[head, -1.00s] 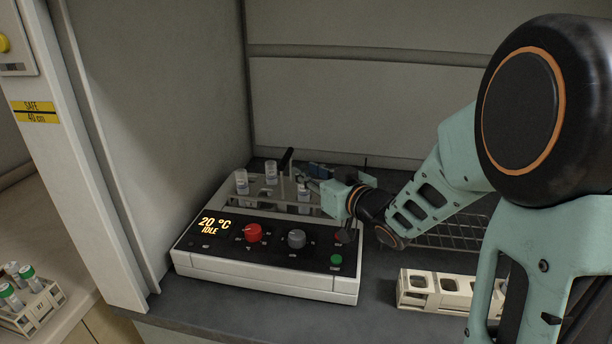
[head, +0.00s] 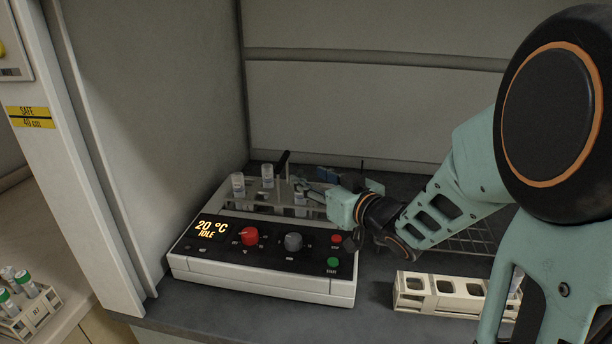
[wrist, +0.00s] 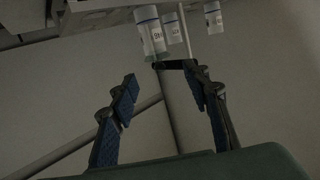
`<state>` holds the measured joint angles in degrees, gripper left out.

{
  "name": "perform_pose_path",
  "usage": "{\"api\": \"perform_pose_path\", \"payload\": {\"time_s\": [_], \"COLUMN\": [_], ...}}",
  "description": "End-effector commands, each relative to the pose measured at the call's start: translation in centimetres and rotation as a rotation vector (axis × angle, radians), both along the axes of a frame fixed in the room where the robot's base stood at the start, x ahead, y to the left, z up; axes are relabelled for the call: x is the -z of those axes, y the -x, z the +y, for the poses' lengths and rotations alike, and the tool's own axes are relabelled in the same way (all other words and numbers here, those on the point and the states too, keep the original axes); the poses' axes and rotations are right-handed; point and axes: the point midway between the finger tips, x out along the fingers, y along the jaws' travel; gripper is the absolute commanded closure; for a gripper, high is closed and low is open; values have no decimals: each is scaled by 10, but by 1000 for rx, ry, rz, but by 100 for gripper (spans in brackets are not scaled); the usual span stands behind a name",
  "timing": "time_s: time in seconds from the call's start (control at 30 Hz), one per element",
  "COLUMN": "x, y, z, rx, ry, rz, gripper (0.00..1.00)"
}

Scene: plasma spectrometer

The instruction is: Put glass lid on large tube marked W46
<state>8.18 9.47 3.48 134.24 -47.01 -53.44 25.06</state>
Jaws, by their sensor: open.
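Several large tubes with white labels stand in the digestion block (head: 262,284). One tube (head: 238,187) is at the left, another (head: 267,177) is behind it, and a third (head: 300,196) is close to my gripper (head: 314,181). In the wrist view labelled tubes (wrist: 151,32) show at the top, too dim to read, so I cannot tell which is W46. My gripper (wrist: 160,76) is open with nothing between its blue-padded fingers. The tubes are beyond the fingertips. I cannot make out a separate glass lid.
A cream rack (head: 440,294) lies to the right, before a wire grid (head: 470,243). A green-capped tube rack (head: 35,315) is at far left.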

Motion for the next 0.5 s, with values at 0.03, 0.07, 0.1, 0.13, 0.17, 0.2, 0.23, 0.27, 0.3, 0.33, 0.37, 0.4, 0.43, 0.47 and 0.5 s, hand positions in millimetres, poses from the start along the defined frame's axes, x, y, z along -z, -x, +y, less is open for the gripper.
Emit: {"api": "perform_pose_path", "payload": {"time_s": [0.03,0.07,0.1,0.13,0.17,0.2,0.23,0.27,0.3,0.33,0.37,0.4,0.43,0.47,0.5], "x": [-4,-5,-6,-7,-8,-9,-10,-11,-12,-12,-12,-13,-14,-14,-14], "y": [10,16,24,30,35,42,47,52,57,60,64,67,70,72,74], "z": [-8,-12,-16,-19,-23,-28,-31,-33,-36,-39,-41,-43,-44,-45,-46], "rx": [4,4,5,4,4,4,4,3,4,3,3,3,2,1,1], "ry": [-1,0,0,0,-1,0,-1,-1,-1,0,0,0,0,-1,-2], "rz": [-2,-1,-1,-1,-2,-1,-1,-1,-2,-1,0,-1,-1,0,0], "gripper": [56,56,56,56,56,56,56,56,56,56,56,56,56,56,56]}}
